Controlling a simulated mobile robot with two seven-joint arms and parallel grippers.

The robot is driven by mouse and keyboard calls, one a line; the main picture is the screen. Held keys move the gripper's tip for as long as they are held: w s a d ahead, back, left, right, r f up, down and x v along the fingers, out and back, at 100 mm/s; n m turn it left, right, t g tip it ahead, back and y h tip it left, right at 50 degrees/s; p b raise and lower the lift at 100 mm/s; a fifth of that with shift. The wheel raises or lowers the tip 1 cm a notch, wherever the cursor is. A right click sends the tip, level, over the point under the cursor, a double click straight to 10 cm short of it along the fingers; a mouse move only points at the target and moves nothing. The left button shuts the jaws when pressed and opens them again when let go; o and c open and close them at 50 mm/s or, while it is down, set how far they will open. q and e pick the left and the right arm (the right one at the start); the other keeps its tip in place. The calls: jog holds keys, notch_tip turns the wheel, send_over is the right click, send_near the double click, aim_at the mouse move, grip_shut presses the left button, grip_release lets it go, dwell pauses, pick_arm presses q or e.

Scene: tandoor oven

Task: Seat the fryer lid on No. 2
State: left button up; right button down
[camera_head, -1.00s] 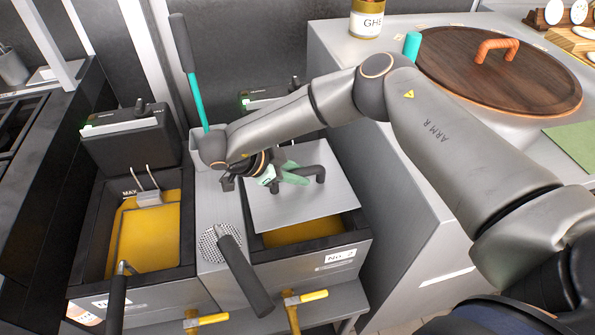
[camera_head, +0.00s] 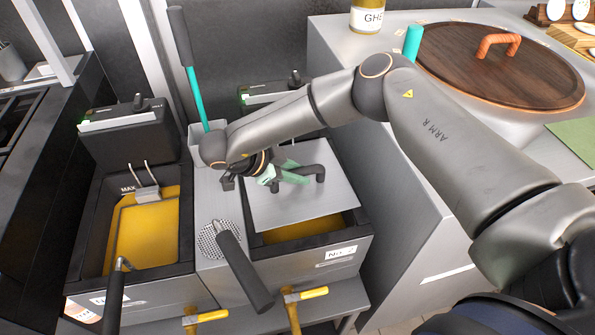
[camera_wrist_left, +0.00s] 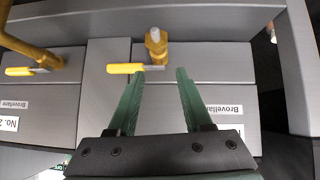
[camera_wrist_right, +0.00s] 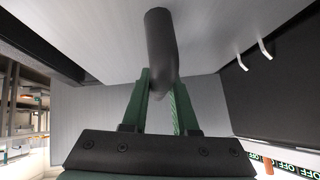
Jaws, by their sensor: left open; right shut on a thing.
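The fryer lid (camera_head: 305,205) is a flat grey metal plate with a dark bar handle (camera_head: 318,172). It lies over most of fryer No. 2 (camera_head: 345,252), and a strip of yellow oil (camera_head: 305,230) shows along the front. I cannot tell whether its back edge rests on the rim. My right gripper (camera_head: 285,175) is shut on the lid's handle; the handle also shows between its fingers in the right wrist view (camera_wrist_right: 162,50). My left gripper (camera_wrist_left: 158,75) is open and empty, facing the fryer fronts and a yellow-handled tap (camera_wrist_left: 155,50); it is outside the head view.
The left fryer (camera_head: 135,245) is open, with oil and a basket inside. A skimmer (camera_head: 240,262) lies on the divider beside No. 2. A teal-handled tool (camera_head: 195,85) stands behind. A counter with a round wooden lid (camera_head: 500,75) stands at the right.

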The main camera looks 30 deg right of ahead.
jog(key=c, duration=0.6)
grip_release()
jog(key=shift+f, duration=0.1)
jog(key=v, duration=1.2)
jog(key=shift+a+r, duration=0.25)
